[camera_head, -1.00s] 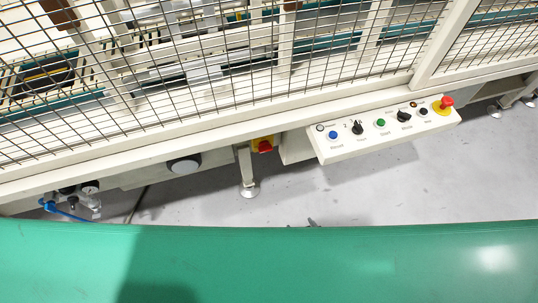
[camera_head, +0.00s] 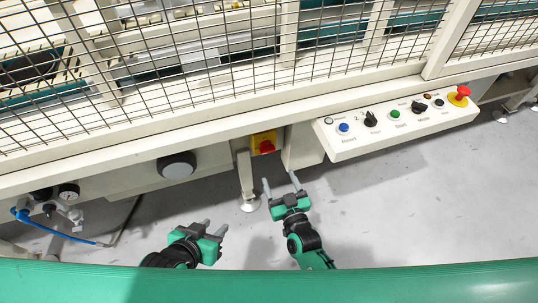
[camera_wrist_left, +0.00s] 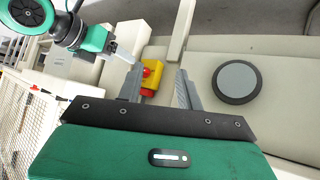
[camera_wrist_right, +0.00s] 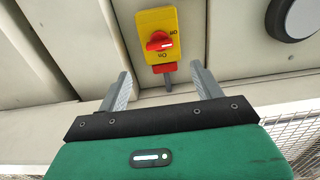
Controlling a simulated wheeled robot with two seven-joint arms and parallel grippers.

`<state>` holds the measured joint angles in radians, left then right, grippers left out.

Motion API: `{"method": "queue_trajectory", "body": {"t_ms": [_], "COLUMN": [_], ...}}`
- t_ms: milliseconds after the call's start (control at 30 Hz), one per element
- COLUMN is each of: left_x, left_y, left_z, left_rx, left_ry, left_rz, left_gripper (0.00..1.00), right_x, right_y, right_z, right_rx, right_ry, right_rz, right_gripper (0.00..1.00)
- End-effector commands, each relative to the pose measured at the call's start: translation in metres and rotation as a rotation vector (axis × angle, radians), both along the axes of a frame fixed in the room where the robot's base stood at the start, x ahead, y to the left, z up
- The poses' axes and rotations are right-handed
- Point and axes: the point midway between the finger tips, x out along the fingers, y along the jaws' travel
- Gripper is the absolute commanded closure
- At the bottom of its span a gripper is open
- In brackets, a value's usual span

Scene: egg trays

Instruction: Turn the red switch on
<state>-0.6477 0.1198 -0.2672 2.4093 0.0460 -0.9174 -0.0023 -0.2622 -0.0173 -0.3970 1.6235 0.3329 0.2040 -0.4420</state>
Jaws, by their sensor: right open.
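The red switch (camera_wrist_right: 159,41) is a red rotary knob on a yellow plate (camera_wrist_right: 176,22) marked On and Off, fixed to the machine's cream lower frame. In the head view the red switch (camera_head: 265,146) is below the mesh guard. My right gripper (camera_head: 281,181) is open and empty, just below and in front of it; in the right wrist view the switch lies beyond the gap between the fingers, apart from them. My left gripper (camera_head: 215,227) is open and empty, lower left; its wrist view also shows the red switch (camera_wrist_left: 147,72), farther away.
A white control panel (camera_head: 345,152) with several buttons and a red emergency stop (camera_head: 463,92) sticks out at the right. A round dark knob (camera_head: 177,165) is left of the switch. A frame leg (camera_head: 246,180) stands close by.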

Motion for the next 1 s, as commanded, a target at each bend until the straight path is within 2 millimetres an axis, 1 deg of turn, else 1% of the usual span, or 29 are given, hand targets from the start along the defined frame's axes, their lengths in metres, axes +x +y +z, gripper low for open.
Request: {"method": "queue_trajectory", "body": {"t_ms": [33, 300, 500, 700, 1000], "left_x": [0.001, 0.007, 0.009, 0.010, 0.010], "left_y": [-0.003, -0.020, -0.029, -0.034, -0.034], "left_z": [-0.003, -0.003, -0.001, 0.001, 0.002], "left_rx": [-0.010, -0.068, -0.107, -0.127, -0.129], "left_ry": [-0.015, -0.119, -0.183, -0.215, -0.219], "left_rz": [-0.003, -0.015, -0.020, -0.021, -0.022], "left_gripper": [0.64, 0.64, 0.64, 0.64, 0.64], "right_x": [0.012, 0.063, 0.090, 0.102, 0.104], "right_y": [0.003, 0.020, 0.029, 0.033, 0.033], "right_z": [0.000, -0.001, -0.001, -0.001, -0.001], "right_rx": [0.001, 0.000, 0.000, -0.001, -0.002], "right_ry": [-0.004, -0.001, -0.001, 0.001, 0.002], "right_rz": [-0.001, -0.001, 0.000, 0.000, 0.000], "right_gripper": [0.33, 0.33, 0.33, 0.33, 0.33]}}
